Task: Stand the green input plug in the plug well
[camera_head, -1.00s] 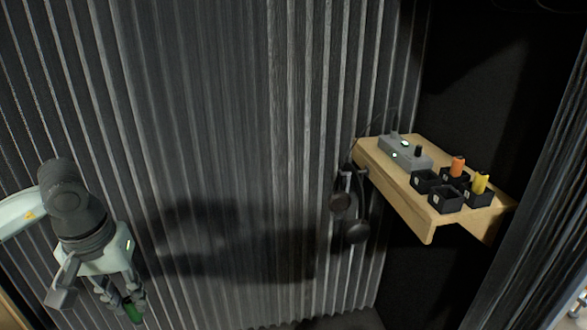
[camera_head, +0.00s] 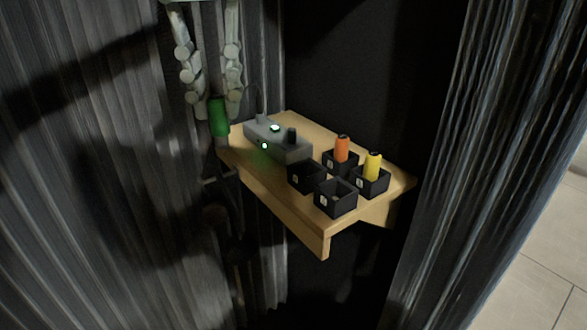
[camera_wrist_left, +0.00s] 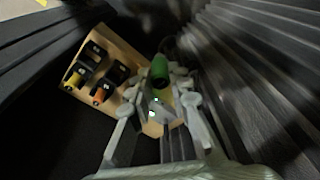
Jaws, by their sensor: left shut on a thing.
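My left gripper (camera_head: 212,100) hangs fingers-down at the left end of a wooden shelf. It is shut on the green plug (camera_head: 218,118), which it holds near upright beside the shelf's left corner. In the left wrist view the green plug (camera_wrist_left: 160,72) sits between the fingertips (camera_wrist_left: 163,92). Several black wells stand on the shelf to the right. The near well (camera_head: 335,198) and the left well (camera_head: 306,176) look empty. I cannot tell which of them is the plug well. My right gripper is not in view.
The wooden shelf (camera_head: 270,192) carries a grey box (camera_head: 278,142) with green lights and a black knob, between the plug and the wells. An orange plug (camera_head: 342,149) and a yellow plug (camera_head: 373,167) stand in the back wells. Ribbed walls flank the shelf.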

